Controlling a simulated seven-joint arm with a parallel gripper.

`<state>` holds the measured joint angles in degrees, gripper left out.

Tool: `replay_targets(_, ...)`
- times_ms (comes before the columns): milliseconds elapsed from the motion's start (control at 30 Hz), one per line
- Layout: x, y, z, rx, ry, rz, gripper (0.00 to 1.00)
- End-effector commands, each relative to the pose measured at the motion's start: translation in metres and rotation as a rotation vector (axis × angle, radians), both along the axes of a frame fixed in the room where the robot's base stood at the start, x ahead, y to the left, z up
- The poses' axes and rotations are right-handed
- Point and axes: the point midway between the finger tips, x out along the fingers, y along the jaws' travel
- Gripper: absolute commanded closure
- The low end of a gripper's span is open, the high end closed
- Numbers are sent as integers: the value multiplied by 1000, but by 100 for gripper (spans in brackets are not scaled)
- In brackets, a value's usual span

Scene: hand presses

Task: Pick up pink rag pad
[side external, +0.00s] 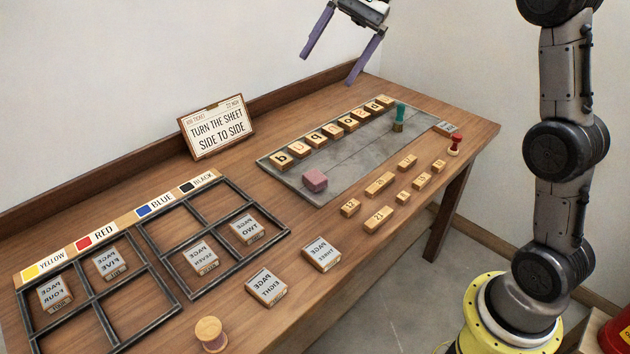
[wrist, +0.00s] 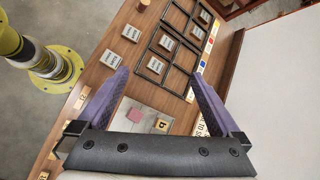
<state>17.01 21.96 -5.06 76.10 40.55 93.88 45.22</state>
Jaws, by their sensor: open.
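The pink rag pad (side external: 314,180) is a small block lying on the near left end of the grey slab on the table. It also shows in the wrist view (wrist: 134,114), between my fingers and well beyond them. My gripper (side external: 341,54) has two purple fingers spread apart. It is open and empty, high above the back edge of the table, up and to the right of the pad. In the wrist view both fingers of my gripper (wrist: 162,77) show, with nothing between their tips.
The grey slab (side external: 345,155) carries a row of letter blocks (side external: 330,131) and a teal-handled stamp (side external: 398,117). Several number blocks (side external: 380,184) and a red stamp (side external: 455,145) lie in front. A sign (side external: 217,127) stands behind. A divided black frame (side external: 185,225) holds page blocks at left.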

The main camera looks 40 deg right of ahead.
Motion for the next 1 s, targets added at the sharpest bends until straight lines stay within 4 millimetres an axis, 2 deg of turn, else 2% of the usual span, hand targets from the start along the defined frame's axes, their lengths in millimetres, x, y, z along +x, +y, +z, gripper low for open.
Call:
replay_targets(33, 17, -12, -12, 34, 35, -23, 0)
replay_targets(200, 61, -48, -51, 147, 133, -90, 0)
replay_targets(367, 92, -88, -101, 247, 213, -147, 0)
replay_targets(500, 108, -125, -156, 331, 274, -198, 0)
replay_targets(667, 114, -166, -227, 415, 329, -261, 0)
replay_targets(800, 106, -191, -286, 464, 386, -316, 0)
replay_targets(900, 97, -201, -315, 493, 427, -345, 0)
replay_targets(1000, 91, -207, -330, 509, 447, -363, 0)
